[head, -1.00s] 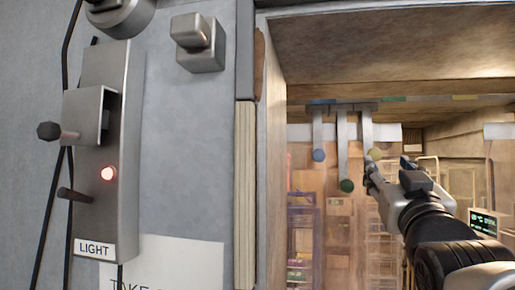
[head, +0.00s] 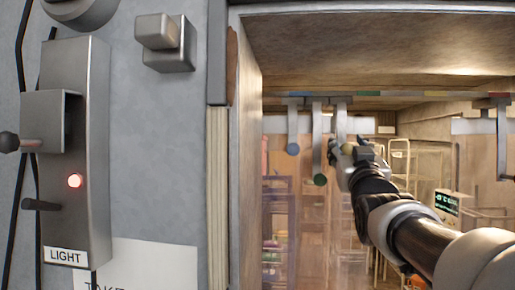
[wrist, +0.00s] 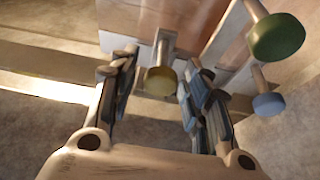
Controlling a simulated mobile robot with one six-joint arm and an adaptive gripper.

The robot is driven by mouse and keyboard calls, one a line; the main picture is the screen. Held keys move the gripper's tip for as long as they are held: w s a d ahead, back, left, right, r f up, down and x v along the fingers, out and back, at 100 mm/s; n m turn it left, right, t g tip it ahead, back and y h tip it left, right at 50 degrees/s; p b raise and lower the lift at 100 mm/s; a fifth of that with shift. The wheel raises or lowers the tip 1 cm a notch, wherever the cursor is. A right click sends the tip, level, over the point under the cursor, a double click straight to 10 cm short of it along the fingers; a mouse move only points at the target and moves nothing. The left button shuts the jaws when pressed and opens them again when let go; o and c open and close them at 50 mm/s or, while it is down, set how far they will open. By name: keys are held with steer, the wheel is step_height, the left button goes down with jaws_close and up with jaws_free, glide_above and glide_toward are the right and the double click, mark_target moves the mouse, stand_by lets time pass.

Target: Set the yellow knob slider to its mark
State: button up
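The yellow knob (head: 346,149) hangs at the lower end of a metal slider bar under a rail in the opening. It is partly hidden behind my gripper (head: 345,158) in the head view. In the wrist view the yellow knob (wrist: 160,80) sits between the two fingers of my gripper (wrist: 160,85), with a gap on both sides. The fingers are open. A yellow strip (head: 436,94) shows on the rail to the right of the yellow slider.
The green knob (head: 320,180) and blue knob (head: 292,149) hang close on the left of the yellow one. Another hanging bar (head: 502,140) stands far right, below a red strip. The rail between is clear. The wooden door frame (head: 248,150) and light panel (head: 75,160) are at left.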

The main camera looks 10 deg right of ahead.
jaws_close()
stand_by(0.3)
stand_by(0.4)
